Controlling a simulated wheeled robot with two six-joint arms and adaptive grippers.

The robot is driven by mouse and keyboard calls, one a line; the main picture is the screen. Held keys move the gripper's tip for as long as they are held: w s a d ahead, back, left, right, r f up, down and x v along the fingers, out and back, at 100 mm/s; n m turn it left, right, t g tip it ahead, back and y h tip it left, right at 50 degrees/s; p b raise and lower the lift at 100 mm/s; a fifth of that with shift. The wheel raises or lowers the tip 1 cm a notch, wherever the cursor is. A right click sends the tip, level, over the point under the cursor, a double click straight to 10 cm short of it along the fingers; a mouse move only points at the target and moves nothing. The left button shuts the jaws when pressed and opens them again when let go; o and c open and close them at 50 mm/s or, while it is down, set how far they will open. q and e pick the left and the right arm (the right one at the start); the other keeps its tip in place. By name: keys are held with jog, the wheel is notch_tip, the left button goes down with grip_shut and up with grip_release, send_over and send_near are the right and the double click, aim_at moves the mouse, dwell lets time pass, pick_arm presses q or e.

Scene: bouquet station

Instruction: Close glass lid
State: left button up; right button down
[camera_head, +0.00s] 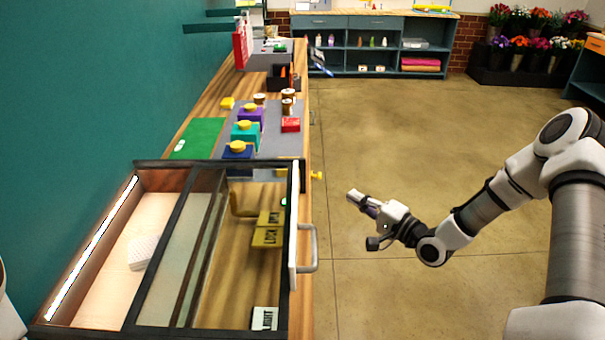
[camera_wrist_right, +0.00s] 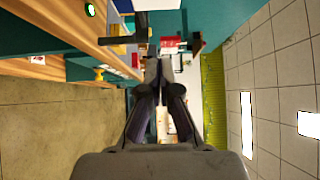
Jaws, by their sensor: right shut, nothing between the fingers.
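The display case (camera_head: 139,166) stands on the wooden counter at the lower left, with a dark frame. A glass lid pane (camera_head: 180,255) in dark bars spans its middle. The left part shows a pale floor, and yellow labels show in the right part; I cannot tell exactly how far the glass reaches. A white front panel (camera_head: 294,230) carries a grey handle (camera_head: 313,248). My right gripper (camera_head: 354,195) is shut and empty, in the air over the floor, right of the case and apart from the handle. It also shows shut in the wrist view (camera_wrist_right: 160,72). My left gripper is not in view.
A light strip (camera_head: 92,250) lines the case's left side; a white block (camera_head: 143,252) lies inside. Beyond the case are a green mat (camera_head: 198,138), yellow-topped boxes (camera_head: 238,150) and a red box (camera_head: 290,125). A yellow knob (camera_head: 317,175) sticks out at the counter's edge.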

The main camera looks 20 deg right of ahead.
pick_arm(q)
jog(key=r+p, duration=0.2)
jog(key=p, duration=0.1)
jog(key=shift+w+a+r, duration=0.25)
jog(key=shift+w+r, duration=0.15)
pick_arm(e)
jog(key=w+a, duration=0.7)
jog(key=w, duration=0.4)
jog(key=shift+w+a+f, duration=0.2)
jog(key=shift+a+f, duration=0.05)
jog(key=shift+a, duration=0.05)
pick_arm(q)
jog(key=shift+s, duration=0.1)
